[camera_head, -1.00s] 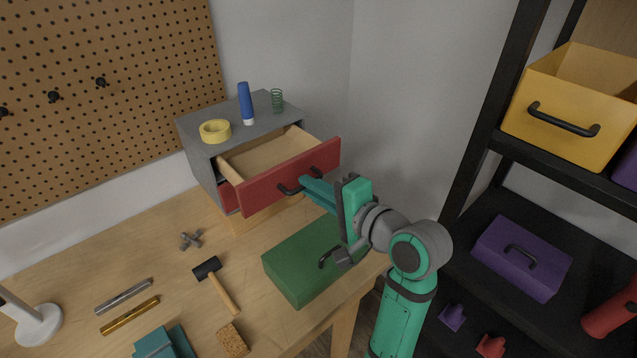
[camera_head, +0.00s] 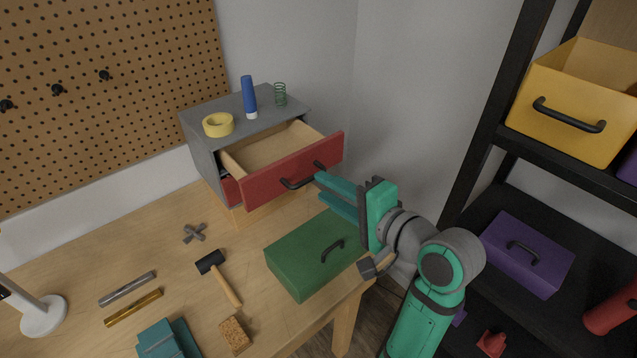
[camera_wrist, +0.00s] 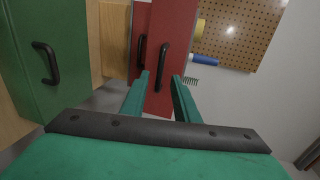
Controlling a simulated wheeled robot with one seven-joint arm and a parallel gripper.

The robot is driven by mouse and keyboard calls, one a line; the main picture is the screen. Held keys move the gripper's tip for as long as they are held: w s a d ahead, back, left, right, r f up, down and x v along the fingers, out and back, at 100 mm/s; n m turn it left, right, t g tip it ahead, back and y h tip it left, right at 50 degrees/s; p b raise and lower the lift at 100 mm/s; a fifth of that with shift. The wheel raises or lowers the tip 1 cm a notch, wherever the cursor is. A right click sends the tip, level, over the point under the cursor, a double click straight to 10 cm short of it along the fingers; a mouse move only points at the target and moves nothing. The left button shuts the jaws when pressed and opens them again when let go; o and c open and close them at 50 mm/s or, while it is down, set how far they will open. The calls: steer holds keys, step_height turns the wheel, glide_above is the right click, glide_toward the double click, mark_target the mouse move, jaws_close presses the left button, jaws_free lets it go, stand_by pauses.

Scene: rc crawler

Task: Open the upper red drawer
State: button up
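The upper red drawer (camera_head: 290,172) is pulled well out of the grey cabinet (camera_head: 203,155), and its bare wooden inside shows. Its black handle (camera_head: 302,178) is on the front, and shows in the wrist view (camera_wrist: 161,66). My gripper (camera_head: 319,187) is just in front of the drawer front, to the right of the handle in the head view. Its two teal fingers are apart with nothing held. In the wrist view the gripper (camera_wrist: 160,76) points at the handle, which appears between and beyond the fingertips. The lower red drawer (camera_head: 231,191) is mostly hidden.
A green box (camera_head: 300,258) with a black handle stands below my gripper. A yellow tape roll (camera_head: 218,125), blue tube (camera_head: 248,98) and green spring (camera_head: 280,95) stand on the cabinet. A hammer (camera_head: 212,262) lies on the table. A black shelf (camera_head: 490,140) is at right.

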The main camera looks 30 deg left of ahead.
steer(key=v, duration=0.6)
steer(key=shift+d, duration=0.2)
steer(key=w+d+f+m+t+h, duration=0.1)
steer(key=d+f+m+t+h, duration=0.2)
steer(key=f, duration=0.7)
steer(key=w+d+f+m+t+h, duration=0.1)
steer(key=d+f+m+t+h, duration=0.3)
steer(key=f, duration=0.6)
steer(key=s+d+f+n+t+h, duration=0.1)
steer(key=s+f+n+t+h, duration=0.15)
steer(key=s+f, duration=0.45)
steer(key=s+d+f+n+g+h, duration=0.1)
steer(key=s+d+f+h, duration=0.15)
steer(key=s, duration=0.35)
steer(key=s+d+f+n+h, duration=0.2)
steer(key=s+f, duration=0.2)
steer(key=s, duration=0.2)
steer(key=s+r+n, duration=0.2)
steer(key=s+n, duration=0.4)
steer(key=s, duration=0.6)
steer(key=shift+s+d, duration=0.3)
steer(key=shift+d, duration=0.1)
